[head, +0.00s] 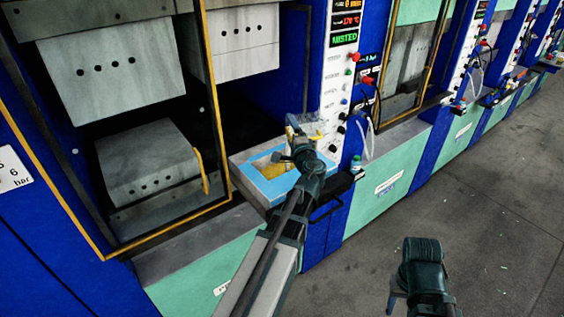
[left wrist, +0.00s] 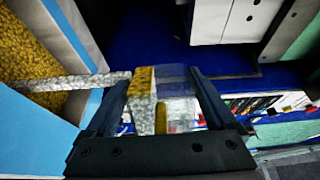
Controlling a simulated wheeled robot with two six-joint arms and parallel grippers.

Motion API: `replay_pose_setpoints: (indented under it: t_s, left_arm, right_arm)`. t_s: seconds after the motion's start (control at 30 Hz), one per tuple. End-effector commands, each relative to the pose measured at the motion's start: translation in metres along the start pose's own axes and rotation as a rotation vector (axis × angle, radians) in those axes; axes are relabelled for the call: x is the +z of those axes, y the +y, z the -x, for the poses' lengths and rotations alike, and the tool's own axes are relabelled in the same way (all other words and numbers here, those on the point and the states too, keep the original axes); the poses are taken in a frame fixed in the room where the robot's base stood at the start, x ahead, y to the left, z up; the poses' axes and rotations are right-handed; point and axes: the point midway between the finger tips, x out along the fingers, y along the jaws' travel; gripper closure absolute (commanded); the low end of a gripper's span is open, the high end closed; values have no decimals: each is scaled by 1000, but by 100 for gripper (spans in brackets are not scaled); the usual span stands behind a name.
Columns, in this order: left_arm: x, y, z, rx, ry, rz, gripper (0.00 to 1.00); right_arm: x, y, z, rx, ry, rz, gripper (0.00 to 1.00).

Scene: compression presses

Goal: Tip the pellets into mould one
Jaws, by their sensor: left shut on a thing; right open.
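My left gripper (head: 302,130) is shut on a clear cup (left wrist: 175,110) with a yellow-brown, grainy band on its side. The cup also shows in the head view (head: 316,128), small and partly hidden by the gripper. Beside and below it stands a pale box (head: 243,168) with a blue top; yellow pellets (head: 271,166) lie in its recess. The box also shows at the left of the left wrist view (left wrist: 88,88). I cannot tell if this box is mould one. My right gripper (head: 396,292) is open and empty, low over the floor.
An open press with grey blocks (head: 148,160) and a yellow-edged frame (head: 222,120) stands left of the box. A control panel (head: 342,70) with knobs rises just behind the gripper. A small bottle (head: 356,164) stands right of it. The floor (head: 480,210) at right is clear.

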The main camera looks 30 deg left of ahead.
Motion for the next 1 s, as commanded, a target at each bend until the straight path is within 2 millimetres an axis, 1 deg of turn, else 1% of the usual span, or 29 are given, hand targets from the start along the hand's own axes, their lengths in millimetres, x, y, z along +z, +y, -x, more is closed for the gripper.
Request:
replay_pose_setpoints:
  t_s: [1.0]
  left_arm:
    - [4,-1,0,0,0,112,100]
  right_arm:
    - [0,0,1,0,0,0,50]
